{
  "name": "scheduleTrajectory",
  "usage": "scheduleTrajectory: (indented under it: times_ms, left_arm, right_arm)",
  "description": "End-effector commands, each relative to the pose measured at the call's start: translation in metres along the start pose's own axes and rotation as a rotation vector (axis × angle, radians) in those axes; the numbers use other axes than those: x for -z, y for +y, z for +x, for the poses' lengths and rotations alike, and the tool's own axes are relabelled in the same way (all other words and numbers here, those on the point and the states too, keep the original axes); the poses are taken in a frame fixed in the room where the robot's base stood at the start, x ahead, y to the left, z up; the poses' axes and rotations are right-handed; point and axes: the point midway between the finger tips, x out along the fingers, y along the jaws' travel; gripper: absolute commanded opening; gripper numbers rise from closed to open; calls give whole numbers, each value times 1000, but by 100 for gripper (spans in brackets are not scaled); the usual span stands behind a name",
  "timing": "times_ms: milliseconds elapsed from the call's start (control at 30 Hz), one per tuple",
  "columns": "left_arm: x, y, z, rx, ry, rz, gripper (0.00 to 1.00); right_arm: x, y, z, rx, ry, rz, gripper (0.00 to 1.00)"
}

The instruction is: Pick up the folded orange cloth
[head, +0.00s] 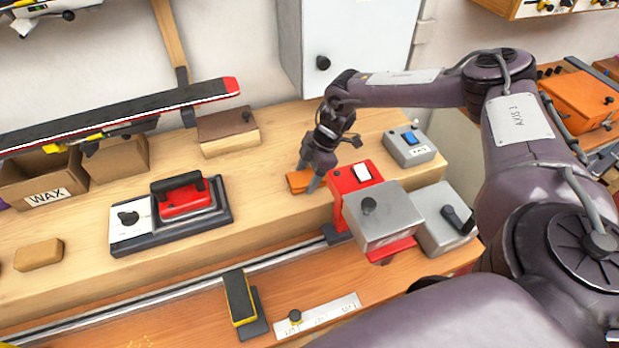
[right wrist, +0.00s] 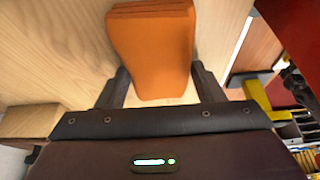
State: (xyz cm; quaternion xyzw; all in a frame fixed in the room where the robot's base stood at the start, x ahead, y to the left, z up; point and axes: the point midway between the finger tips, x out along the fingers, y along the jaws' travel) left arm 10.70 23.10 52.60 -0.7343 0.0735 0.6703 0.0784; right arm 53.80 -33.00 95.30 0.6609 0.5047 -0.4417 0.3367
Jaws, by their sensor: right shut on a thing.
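The folded orange cloth (head: 298,181) is at the middle of the wooden bench, left of the red and grey machine. My right gripper (head: 309,181) points down over it, with its fingers at the cloth's sides. In the right wrist view the cloth (right wrist: 150,45) lies between the two fingers (right wrist: 157,88), and the gripper is shut on it. Bare wood shows around the cloth. I cannot tell whether the cloth touches the bench. My left gripper is not in view.
The red and grey machine (head: 378,215) stands close on the right. A grey switch box (head: 410,146) is behind it. Bare bench top lies between the iron and the cloth.

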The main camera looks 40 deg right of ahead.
Motion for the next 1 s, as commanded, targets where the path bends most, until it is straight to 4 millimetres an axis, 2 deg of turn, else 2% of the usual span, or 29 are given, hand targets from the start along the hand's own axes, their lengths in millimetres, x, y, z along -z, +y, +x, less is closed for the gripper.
scheduleTrajectory:
  times_ms: [467, 667, 1000]
  left_arm:
    - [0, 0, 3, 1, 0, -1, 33]
    - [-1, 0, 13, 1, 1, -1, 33]
    - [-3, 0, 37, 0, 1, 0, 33]
  right_arm:
    - [3, 1, -7, -3, 1, -1, 39]
    - [20, 2, -46, -6, 5, -1, 39]
    - [58, 1, -139, -6, 3, -3, 39]
